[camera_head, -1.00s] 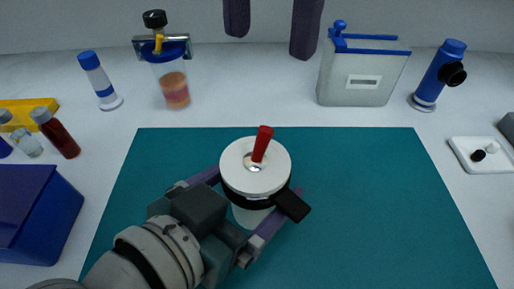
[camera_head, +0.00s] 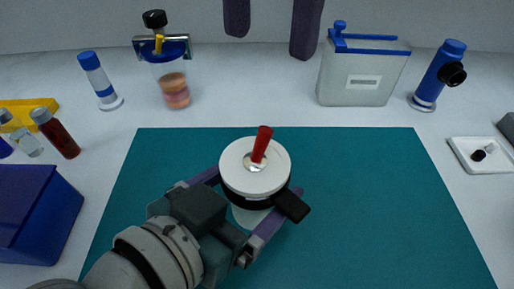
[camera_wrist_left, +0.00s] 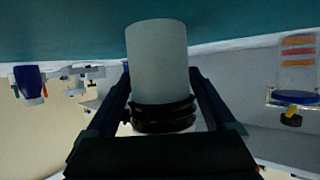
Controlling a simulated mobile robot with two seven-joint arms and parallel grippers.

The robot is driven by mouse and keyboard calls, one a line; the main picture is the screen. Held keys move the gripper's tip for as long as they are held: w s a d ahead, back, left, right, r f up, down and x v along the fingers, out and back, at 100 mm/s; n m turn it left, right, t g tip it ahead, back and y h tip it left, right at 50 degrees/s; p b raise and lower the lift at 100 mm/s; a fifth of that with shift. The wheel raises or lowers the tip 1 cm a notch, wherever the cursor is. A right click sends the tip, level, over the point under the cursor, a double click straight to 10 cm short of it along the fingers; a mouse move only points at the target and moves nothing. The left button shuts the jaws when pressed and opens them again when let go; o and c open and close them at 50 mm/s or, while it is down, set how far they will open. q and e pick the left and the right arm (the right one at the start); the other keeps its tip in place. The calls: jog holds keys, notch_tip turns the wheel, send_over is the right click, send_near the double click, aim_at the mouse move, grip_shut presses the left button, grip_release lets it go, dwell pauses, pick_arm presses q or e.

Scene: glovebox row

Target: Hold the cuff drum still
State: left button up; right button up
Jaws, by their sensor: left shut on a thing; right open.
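The cuff drum (camera_head: 240,172) is a white cylinder with a white top, a black band and a red handle (camera_head: 261,145) standing up from its top. It stands upright on the teal mat (camera_head: 370,200). My left gripper (camera_head: 247,205) is shut on the drum, one finger on each side. In the left wrist view the drum's pale body (camera_wrist_left: 157,60) and black rings show between the fingers (camera_wrist_left: 160,100). My right gripper (camera_head: 271,20) is at the top edge of the head view. Its two purple fingers are apart and empty, and the rest of it is out of frame.
A blue bin (camera_head: 35,215) and vials (camera_head: 55,133) are at left. A clamped jar (camera_head: 172,85), blue-white bottle (camera_head: 100,80), grey container with blue rim (camera_head: 362,75), blue cylinder (camera_head: 438,75) and white tray (camera_head: 483,165) surround the mat. The mat's right side is clear.

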dwell(0.4)
